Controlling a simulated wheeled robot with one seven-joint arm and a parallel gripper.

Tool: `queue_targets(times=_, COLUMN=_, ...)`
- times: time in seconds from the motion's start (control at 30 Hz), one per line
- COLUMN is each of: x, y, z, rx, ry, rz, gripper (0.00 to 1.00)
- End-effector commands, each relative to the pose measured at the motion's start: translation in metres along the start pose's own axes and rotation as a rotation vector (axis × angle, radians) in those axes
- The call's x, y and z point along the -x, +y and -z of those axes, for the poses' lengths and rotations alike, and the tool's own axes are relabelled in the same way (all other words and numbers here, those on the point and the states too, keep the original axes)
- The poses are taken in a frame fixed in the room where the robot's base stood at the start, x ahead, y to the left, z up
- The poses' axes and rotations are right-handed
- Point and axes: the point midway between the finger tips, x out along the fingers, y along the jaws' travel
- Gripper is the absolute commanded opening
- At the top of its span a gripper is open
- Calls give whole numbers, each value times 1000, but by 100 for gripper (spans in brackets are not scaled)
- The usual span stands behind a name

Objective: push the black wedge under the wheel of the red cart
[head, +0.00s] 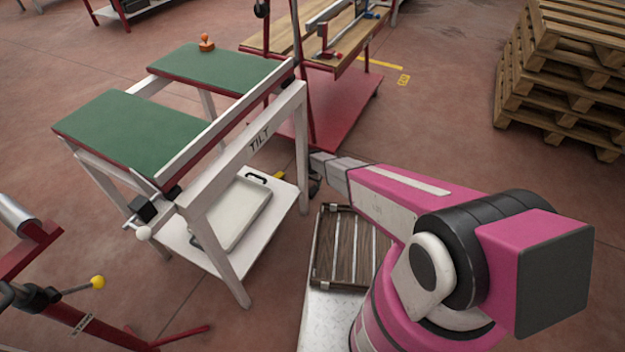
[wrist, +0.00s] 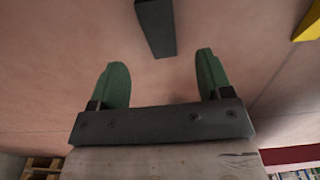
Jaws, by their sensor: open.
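In the wrist view, a dark block that looks like the black wedge (wrist: 156,28) lies on the floor beyond my fingertips, roughly in line with the gap between them. Its far end is cut off by the top edge. My gripper (wrist: 161,62) is open, with two green fingers apart and nothing between them. In the head view I cannot make out the wedge or my fingers.
A white tilt table (head: 245,150) with green tops stands left of my arm, a pale tray (head: 232,215) on its lower shelf. A yellow object (wrist: 308,22) is at the wrist view's upper right. Pallets (head: 560,80) are stacked at right. Floor between cart and pallets is clear.

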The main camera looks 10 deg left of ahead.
Motion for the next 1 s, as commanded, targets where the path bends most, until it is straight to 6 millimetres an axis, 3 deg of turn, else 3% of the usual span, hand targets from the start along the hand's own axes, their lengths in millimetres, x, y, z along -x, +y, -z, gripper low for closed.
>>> queue_targets(times=0.4, x=-69, y=-1, z=1, rx=0, ry=-1, rz=-1, gripper=72)
queue_targets(times=0.83, x=-78, y=0, z=0, rx=0, ry=0, rz=0, gripper=72)
queue_targets(times=1.0, x=-78, y=0, z=0, rx=0, ry=0, rz=0, gripper=17)
